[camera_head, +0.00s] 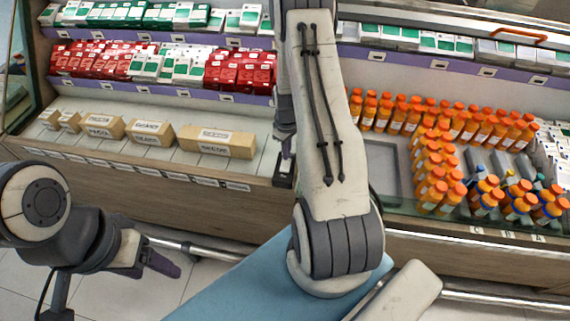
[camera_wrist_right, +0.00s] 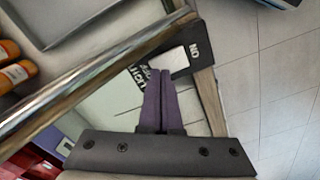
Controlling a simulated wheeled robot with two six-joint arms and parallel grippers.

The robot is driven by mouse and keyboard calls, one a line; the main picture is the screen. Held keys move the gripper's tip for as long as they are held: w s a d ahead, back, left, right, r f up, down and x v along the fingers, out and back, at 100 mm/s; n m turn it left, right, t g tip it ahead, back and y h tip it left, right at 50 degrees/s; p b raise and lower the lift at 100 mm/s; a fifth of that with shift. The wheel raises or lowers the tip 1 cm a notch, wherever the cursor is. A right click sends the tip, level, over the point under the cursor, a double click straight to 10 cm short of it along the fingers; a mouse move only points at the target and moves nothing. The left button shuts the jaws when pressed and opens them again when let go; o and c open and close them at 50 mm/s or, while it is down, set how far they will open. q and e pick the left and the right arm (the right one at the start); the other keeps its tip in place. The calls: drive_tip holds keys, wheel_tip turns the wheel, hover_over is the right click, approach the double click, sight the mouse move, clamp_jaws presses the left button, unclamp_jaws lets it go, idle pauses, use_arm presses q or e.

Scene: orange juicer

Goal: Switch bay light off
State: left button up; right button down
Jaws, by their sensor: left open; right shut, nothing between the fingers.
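In the head view my right gripper (camera_head: 286,148) is at the counter's front edge, partly hidden by my arm. My left gripper (camera_head: 158,258) is open and empty at lower left.
Orange-capped bottles (camera_head: 432,182) stand right of a grey tray (camera_head: 382,168). Cardboard boxes (camera_head: 215,141) line the left counter, with medicine packs (camera_head: 240,70) above. A metal rail (camera_wrist_right: 70,98) runs close beside my right gripper. The floor at left is clear.

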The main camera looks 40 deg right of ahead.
drive_tip(key=shift+f+b, duration=0.65)
drive_tip(key=shift+f, duration=0.3)
idle(0.3)
drive_tip(key=shift+r+p, duration=2.8)
drive_tip(key=shift+r, duration=0.8)
